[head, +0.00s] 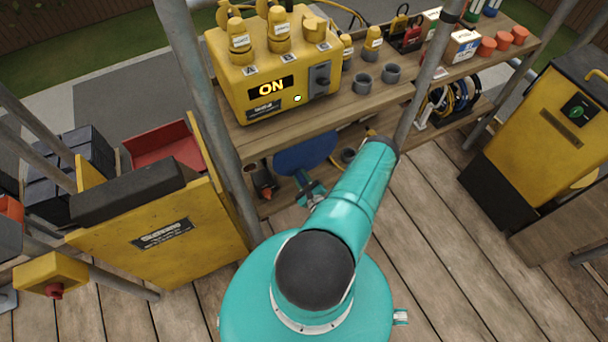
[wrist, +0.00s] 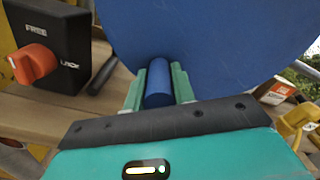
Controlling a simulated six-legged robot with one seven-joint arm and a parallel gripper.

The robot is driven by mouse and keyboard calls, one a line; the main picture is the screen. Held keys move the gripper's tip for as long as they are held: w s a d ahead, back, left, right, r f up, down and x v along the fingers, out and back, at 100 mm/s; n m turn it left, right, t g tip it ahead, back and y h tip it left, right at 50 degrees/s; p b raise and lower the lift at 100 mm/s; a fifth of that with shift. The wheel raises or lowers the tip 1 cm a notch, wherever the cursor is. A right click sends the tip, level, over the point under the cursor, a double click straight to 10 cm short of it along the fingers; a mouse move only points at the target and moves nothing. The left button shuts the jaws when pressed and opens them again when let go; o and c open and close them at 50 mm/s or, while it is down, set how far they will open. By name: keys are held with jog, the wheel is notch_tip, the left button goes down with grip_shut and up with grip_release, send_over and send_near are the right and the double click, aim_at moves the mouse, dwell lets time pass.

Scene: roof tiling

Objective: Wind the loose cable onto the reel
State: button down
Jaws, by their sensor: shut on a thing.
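The reel shows as a blue disc (head: 303,153) under the workbench in the head view. Its flat blue face (wrist: 210,45) fills the upper part of the wrist view. My gripper (wrist: 158,85) is shut on the reel's blue crank handle (wrist: 158,84), which sits between the two teal fingers. In the head view my gripper (head: 313,192) is at the lower edge of the disc, partly behind my arm. A black box with an orange knob (wrist: 34,64), marked FREE and LOCK, stands left of the reel. I cannot make out the loose cable running to the reel.
A yellow power box (head: 270,75) reading ON stands on the wooden bench. Coiled cables (head: 452,98) lie on the lower shelf at right. Scaffold poles (head: 205,90) stand close on both sides of my arm. A yellow cabinet (head: 545,125) is at right. Plank floor (head: 450,250) is clear.

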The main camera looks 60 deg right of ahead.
aim_at(289, 170)
jog(key=shift+w+a+r+m, duration=0.35)
jog(key=shift+a+r+m, duration=0.1)
jog(key=shift+m, duration=0.45)
jog(key=shift+w+a+r, duration=0.25)
jog(key=shift+a+r, duration=0.15)
jog(key=shift+a, duration=0.05)
jog(key=shift+w+a+r, duration=0.2)
jog(key=shift+a+r, duration=0.2)
jog(key=shift+a, duration=0.05)
jog(key=c, duration=1.2)
grip_release()
jog(key=shift+o, duration=0.2)
jog(key=v, duration=1.4)
jog(key=shift+f, duration=0.1)
